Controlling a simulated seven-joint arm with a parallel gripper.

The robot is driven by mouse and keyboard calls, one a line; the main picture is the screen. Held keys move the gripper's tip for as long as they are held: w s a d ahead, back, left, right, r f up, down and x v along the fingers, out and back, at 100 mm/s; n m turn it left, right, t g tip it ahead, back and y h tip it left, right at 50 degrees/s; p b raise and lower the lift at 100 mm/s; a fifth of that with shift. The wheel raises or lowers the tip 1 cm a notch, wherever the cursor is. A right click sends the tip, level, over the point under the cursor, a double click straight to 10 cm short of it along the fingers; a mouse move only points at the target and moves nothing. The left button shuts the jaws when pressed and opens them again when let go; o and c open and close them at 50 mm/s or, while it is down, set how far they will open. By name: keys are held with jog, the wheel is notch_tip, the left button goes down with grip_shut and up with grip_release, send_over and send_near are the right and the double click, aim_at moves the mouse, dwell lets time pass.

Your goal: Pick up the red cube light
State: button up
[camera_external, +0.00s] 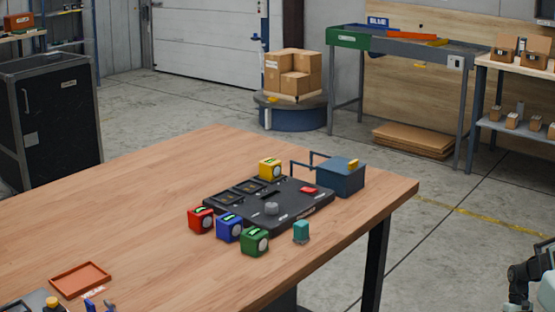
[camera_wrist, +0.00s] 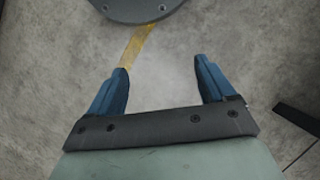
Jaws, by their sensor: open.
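The red cube light (camera_external: 200,219) sits on the wooden table (camera_external: 150,190), at the front left of a black panel (camera_external: 285,212). It has a pale round face on its right side and a green mark on top. A blue cube light (camera_external: 229,227) and a green cube light (camera_external: 254,241) stand in a row to its right. A yellow cube light (camera_external: 270,168) is at the panel's far side. My gripper (camera_wrist: 162,80) is open and empty over the bare concrete floor in the wrist view. No cube shows in the wrist view.
A dark blue box (camera_external: 342,177) with a handle frame stands behind the panel. A small teal block (camera_external: 301,231) is near the table's right edge. An orange tray (camera_external: 80,280) lies at front left. The table's left and middle are clear.

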jog(key=w+a+r+t, duration=0.1)
jog(key=w+a+r, duration=0.5)
jog(key=w, duration=0.6)
jog(key=w+a+r+m+t+y, duration=0.15)
jog(key=w+a+r, duration=0.25)
jog(key=w+a, duration=0.55)
jog(key=w+a+r+t, duration=0.1)
jog(key=w+a+r, duration=0.35)
jog(key=w, duration=0.95)
jog(key=w+a+r+t+y, duration=0.1)
jog(key=w+a+r, duration=0.5)
jog(key=a+r, duration=0.4)
jog(key=w+a+r+t, duration=0.1)
jog(key=w+a+r, duration=0.6)
jog(key=r, duration=0.4)
jog(key=w+a+r+t+y, duration=0.1)
jog(key=w+a+r, duration=0.3)
jog(key=a+r, duration=0.65)
jog(key=s+a+r+n, duration=0.1)
jog(key=s+a+r, duration=0.1)
jog(key=a+r, duration=0.7)
notch_tip(320, 180, up, 6)
jog(key=n+g+h, duration=0.2)
jog(key=n+h, duration=0.2)
jog(key=n, duration=0.6)
send_over(200, 210)
jog(key=shift+t+y, duration=0.25)
notch_tip(200, 210, down, 14)
jog(key=shift+w+f, duration=0.1)
jog(key=shift+c, duration=0.3)
